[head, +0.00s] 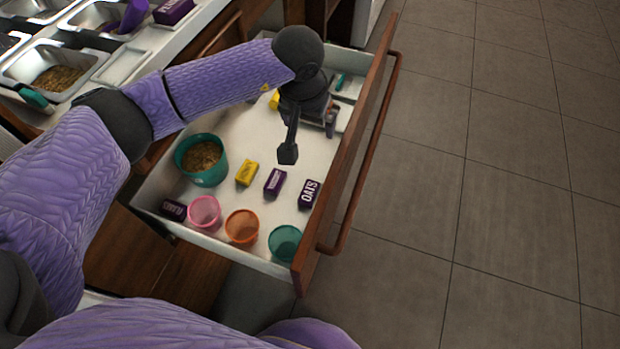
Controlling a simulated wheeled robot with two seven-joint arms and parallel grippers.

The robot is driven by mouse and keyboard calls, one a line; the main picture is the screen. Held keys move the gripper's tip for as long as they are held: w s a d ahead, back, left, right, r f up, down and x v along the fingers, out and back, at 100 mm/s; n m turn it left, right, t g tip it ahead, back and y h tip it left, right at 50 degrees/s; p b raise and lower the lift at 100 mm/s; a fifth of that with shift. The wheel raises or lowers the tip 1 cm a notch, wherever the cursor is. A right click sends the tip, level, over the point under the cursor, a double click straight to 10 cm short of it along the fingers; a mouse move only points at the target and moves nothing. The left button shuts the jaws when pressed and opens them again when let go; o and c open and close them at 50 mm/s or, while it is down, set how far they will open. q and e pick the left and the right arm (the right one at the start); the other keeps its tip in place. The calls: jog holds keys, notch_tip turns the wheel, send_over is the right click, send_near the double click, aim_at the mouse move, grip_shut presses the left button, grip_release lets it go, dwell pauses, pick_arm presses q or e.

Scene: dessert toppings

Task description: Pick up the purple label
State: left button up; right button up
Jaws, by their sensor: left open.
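Several purple labels show. One purple label (275,182) lies in the open drawer, right of a yellow label (246,172). A darker purple label reading OATS (309,194) lies near the drawer front. Another dark purple label (173,210) lies at the drawer's near left, beside a pink cup. A further purple label (173,11) is on the counter at the top. I cannot tell which one is meant. My left gripper (309,139) is open and empty over the drawer, above and beyond the middle purple label. My right gripper is not in view.
The drawer (345,163) holds a green tub (190,177) of brown topping and pink (204,212), orange (242,228) and teal (284,243) cups. A yellow piece (274,100) is partly hidden by my left arm. Counter trays (97,62) stand upper left. Floor at right is clear.

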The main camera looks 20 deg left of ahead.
pick_arm(q)
jog(key=x, duration=0.2)
jog(key=g+b, duration=0.1)
jog(key=b, duration=0.9)
send_over(309, 191)
notch_tip(309, 191, down, 12)
notch_tip(309, 191, down, 6)
jog(key=b, duration=0.4)
jog(key=shift+s+f, duration=0.1)
jog(key=shift+f, duration=0.05)
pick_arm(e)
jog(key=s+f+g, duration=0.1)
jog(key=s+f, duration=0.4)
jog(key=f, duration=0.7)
pick_arm(q)
notch_tip(309, 191, down, 3)
jog(key=shift+f+b, duration=0.1)
jog(key=shift+b, duration=1.15)
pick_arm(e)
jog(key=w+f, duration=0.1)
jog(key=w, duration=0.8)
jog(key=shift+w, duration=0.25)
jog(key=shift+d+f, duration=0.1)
pick_arm(q)
grip_shut()
